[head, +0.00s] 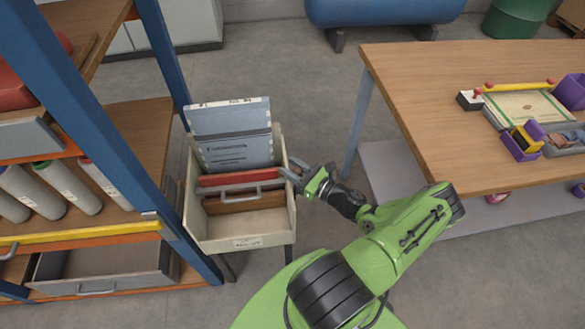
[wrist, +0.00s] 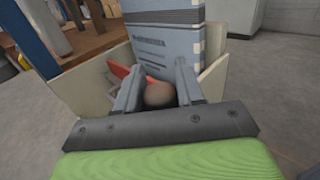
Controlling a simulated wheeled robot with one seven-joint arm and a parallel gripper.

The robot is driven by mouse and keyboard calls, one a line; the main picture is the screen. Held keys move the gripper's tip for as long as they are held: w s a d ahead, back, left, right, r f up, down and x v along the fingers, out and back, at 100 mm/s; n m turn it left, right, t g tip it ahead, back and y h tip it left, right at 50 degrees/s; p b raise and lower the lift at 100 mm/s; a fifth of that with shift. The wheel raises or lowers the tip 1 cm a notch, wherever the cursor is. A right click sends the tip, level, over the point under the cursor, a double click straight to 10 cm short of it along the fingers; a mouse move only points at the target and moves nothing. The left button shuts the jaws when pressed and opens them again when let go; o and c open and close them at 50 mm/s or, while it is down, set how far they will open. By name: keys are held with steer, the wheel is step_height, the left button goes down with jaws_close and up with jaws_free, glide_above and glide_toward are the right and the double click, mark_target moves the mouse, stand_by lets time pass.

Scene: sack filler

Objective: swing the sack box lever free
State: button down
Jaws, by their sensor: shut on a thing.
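The sack box (head: 244,243) is a beige open-topped bin on legs, left of centre in the head view; its wall also shows in the wrist view (wrist: 88,90). Blue-grey printed sacks (head: 230,118) stand upright at its back. My gripper (head: 292,172) is at the box's right rim. In the wrist view its two grey fingers (wrist: 157,85) are shut on a round brown knob (wrist: 159,94), which looks like the lever's end. The rest of the lever is hidden behind the fingers and hand.
A red panel (head: 238,179) and a brown one with a grey bow handle (head: 227,198) are inside the box. A blue-framed shelf (head: 95,110) stands close on the left. A wooden table (head: 430,110) is at the right. Bare floor (head: 310,110) lies between.

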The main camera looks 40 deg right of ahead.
steer(key=shift+s+a+f, duration=0.1)
steer(key=s+a+f+n+t+y+b, duration=0.1)
steer(key=s+a+n+t+y+b, duration=0.1)
steer(key=s+n+b, duration=0.3)
steer(key=a+t+b, duration=0.1)
steer(key=b, duration=0.2)
steer(key=shift+s+a+t, duration=0.15)
steer(key=shift+a+t, duration=0.15)
steer(key=shift+t, duration=0.1)
steer(key=shift+n, duration=0.3)
steer(key=c, duration=0.8)
jaws_free()
